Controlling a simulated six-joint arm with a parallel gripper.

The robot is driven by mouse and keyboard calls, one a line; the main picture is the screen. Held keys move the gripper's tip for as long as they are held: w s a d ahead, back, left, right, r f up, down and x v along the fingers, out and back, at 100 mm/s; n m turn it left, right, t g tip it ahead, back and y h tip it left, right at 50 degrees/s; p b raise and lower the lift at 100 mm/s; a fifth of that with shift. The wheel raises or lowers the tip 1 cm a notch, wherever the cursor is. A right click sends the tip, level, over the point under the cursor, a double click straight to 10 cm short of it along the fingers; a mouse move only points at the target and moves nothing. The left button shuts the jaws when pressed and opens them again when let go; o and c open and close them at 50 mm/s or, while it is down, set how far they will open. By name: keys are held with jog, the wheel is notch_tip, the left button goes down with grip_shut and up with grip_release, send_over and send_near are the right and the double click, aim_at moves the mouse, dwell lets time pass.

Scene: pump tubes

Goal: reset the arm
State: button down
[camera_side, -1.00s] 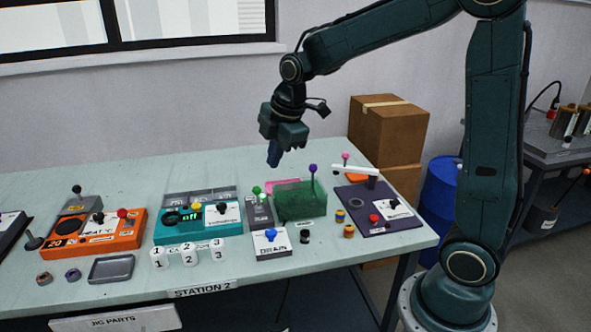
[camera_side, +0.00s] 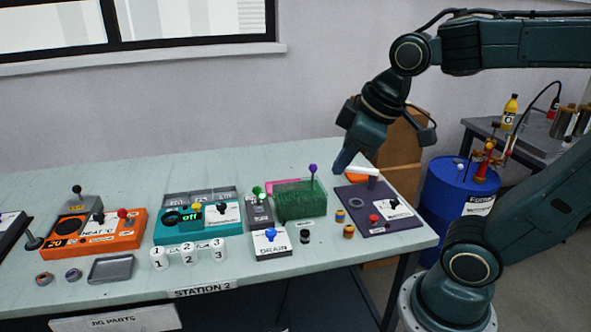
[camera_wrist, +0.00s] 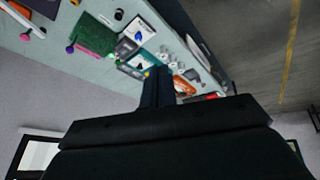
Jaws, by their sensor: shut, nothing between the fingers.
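My gripper (camera_side: 344,162) is shut and empty. In the side view it hangs in the air, fingers pointing down, in front of the cardboard boxes and near the back of the purple station at the table's right end. In the wrist view my gripper (camera_wrist: 158,78) shows as dark fingers pressed together with nothing between them. The green box (camera_side: 300,204) with a purple-knobbed lever stands to its left on the table, apart from it. The purple station (camera_side: 380,222) carries a red knob, a white label and a white bar.
A teal station (camera_side: 170,229) showing "off", an orange heater (camera_side: 70,242), a grey drain unit (camera_side: 270,246) and white numbered cups (camera_side: 188,256) stand on the table. A blue barrel (camera_side: 450,205) and cardboard boxes (camera_side: 403,150) are at the right. Air above the table's left is free.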

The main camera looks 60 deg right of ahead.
jog(key=shift+s+a+f+m, duration=0.15)
jog(key=shift+s+m, duration=0.4)
jog(key=shift+s, duration=0.35)
jog(key=shift+s+a+f+m, duration=0.1)
jog(key=shift+s+f+m, duration=0.1)
jog(key=shift+s+m, duration=0.55)
jog(key=shift+s+a+f+m, duration=0.15)
jog(key=shift+s+m, duration=0.25)
jog(key=shift+s, duration=0.65)
